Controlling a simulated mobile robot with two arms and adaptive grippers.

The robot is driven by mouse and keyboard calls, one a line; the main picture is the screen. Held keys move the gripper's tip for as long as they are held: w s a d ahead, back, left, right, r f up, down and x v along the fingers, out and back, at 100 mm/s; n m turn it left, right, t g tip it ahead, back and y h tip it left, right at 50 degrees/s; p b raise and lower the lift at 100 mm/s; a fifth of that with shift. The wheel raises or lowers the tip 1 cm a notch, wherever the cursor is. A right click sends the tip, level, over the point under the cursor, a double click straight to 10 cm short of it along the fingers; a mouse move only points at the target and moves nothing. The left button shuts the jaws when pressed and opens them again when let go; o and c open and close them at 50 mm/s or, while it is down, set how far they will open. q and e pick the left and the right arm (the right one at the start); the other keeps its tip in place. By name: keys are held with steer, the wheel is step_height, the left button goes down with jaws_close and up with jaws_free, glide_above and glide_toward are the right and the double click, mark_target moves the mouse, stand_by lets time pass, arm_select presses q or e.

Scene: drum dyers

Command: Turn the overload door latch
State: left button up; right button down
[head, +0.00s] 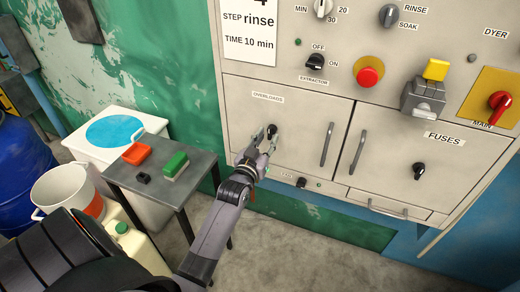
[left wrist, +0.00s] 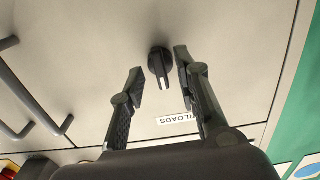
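The overload door (head: 310,118) is a beige panel marked OVERLOADS, low on the left of the machine, and it is closed. Its latch, a small black knob (head: 271,131), sits below the label. My left gripper (head: 264,138) is in front of the latch. In the left wrist view the black latch (left wrist: 160,66) shows its pointed handle between the two fingertips of my open left gripper (left wrist: 159,70). The right fingertip is close beside the knob, and a gap shows on the left. Contact cannot be told. My right gripper is not in view.
A vertical handle (head: 329,144) is on the door's right side; the FUSES door (head: 418,150) is beyond it. A red button (head: 368,75) is above. A grey table (head: 150,185) with orange and green brushes stands left of my arm, near a white tub (head: 88,153).

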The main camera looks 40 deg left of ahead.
arm_select(q)
steer(key=v, duration=1.1)
steer(key=shift+d, duration=0.1)
steer(key=s+d+f+m+g+h, duration=0.1)
steer(key=s+d+f+g, duration=0.2)
steer(key=f, duration=0.9)
steer(key=s+d+f+m+g+h, duration=0.15)
steer(key=s+d+f, duration=0.25)
steer(key=f, duration=0.8)
steer(key=s+d+f+g+h, duration=0.1)
steer(key=s+d+f+g, duration=0.25)
steer(key=f, duration=0.85)
steer(key=s+f+m+g, duration=0.1)
steer(key=s+f+g, duration=0.2)
steer(key=s+f, duration=0.3)
steer(key=s+f+g, duration=0.2)
steer(key=s+f, duration=0.4)
steer(key=s, duration=0.8)
steer(key=s+f+m+g, duration=0.1)
steer(key=s+f+g, duration=0.2)
steer(key=s+f, duration=0.3)
steer(key=s, duration=0.4)
steer(key=shift+d+f+m+g, duration=0.3)
steer(key=shift+m, duration=0.05)
steer(key=shift+r+h, duration=0.1)
steer(key=shift+h, duration=0.15)
